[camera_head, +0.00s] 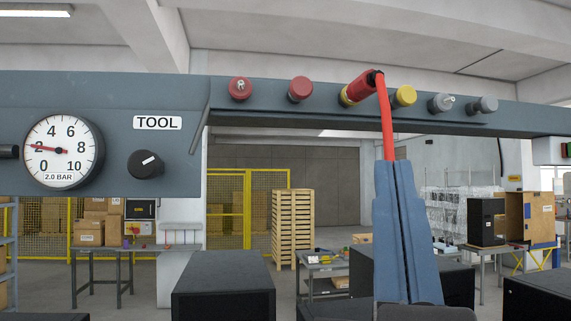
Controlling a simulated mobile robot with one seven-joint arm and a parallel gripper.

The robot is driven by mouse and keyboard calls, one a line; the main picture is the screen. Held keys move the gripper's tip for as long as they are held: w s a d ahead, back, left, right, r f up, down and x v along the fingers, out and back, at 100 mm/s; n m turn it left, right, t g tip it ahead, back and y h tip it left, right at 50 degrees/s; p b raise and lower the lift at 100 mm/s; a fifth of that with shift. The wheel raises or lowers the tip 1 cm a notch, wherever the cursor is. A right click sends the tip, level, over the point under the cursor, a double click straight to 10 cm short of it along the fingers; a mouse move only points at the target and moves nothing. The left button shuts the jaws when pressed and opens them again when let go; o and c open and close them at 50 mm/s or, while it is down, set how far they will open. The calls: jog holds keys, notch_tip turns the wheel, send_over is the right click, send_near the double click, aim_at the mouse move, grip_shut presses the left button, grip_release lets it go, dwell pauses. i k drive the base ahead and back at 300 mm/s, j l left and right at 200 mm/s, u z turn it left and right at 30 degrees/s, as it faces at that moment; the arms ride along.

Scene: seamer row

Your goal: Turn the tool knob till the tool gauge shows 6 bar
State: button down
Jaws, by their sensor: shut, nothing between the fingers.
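The tool gauge (62,151) is a round white dial on the grey panel at the left. Its red needle points left at the 2, and its label reads 2.0 BAR. The tool knob (146,164) is black and round, below the TOOL label (158,123). Its white mark points up and to the right. My gripper (398,166) stands upright right of centre, its two blue fingers shut with nothing between them. It is well to the right of the knob and apart from it.
A grey overhead rail (330,112) carries several red, yellow and grey couplings. A red hose (386,120) hangs from a red connector (361,87) and passes behind my fingers. Black boxes (222,285) stand below. The space before the knob looks clear.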

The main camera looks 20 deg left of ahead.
aim_at(142, 164)
jog(key=i+l+u, duration=0.1)
jog(key=u, duration=0.4)
jog(key=l+u, duration=0.45)
jog(key=i+l+u, duration=0.1)
jog(key=u, duration=0.4)
jog(key=l, duration=0.1)
